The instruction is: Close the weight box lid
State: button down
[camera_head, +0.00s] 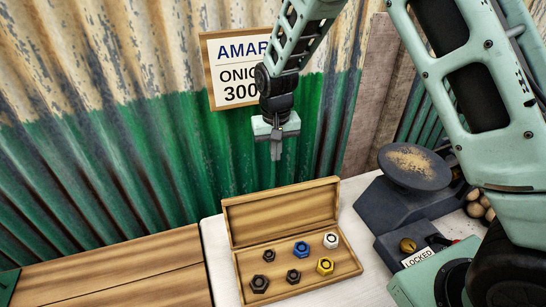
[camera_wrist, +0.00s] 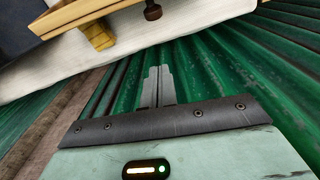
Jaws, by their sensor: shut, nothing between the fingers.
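The weight box (camera_head: 298,288) is a wooden case on the white counter, with its lid (camera_head: 280,212) standing open at the back. Several hex weights sit inside: black ones, a blue one (camera_head: 301,248), a white one (camera_head: 331,240) and a yellow one (camera_head: 325,266). My gripper (camera_head: 276,152) is shut and empty, pointing down above and behind the raised lid, apart from it. In the wrist view my shut fingers (camera_wrist: 158,85) show against the green wall, and a wooden edge of what looks like the box (camera_wrist: 72,17) shows at the top left.
A dark scale (camera_head: 415,180) with a round pan and a "LOCKED" label stands right of the box. A framed price sign (camera_head: 222,72) hangs on the corrugated wall behind my gripper. A brown wooden surface (camera_head: 120,270) lies to the left. Some white counter (camera_head: 222,262) is bare around the box.

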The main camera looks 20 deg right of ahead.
aim_at(283, 209)
notch_tip(283, 209, down, 8)
jog(key=f+p, duration=0.1)
jog(key=shift+s+a+r+p, duration=0.1)
jog(key=shift+s+r+p, duration=0.35)
jog(key=shift+s, duration=0.45)
jog(key=shift+s+a+r+p, duration=0.1)
jog(key=shift+s+r+p, duration=0.3)
jog(key=shift+s, duration=0.5)
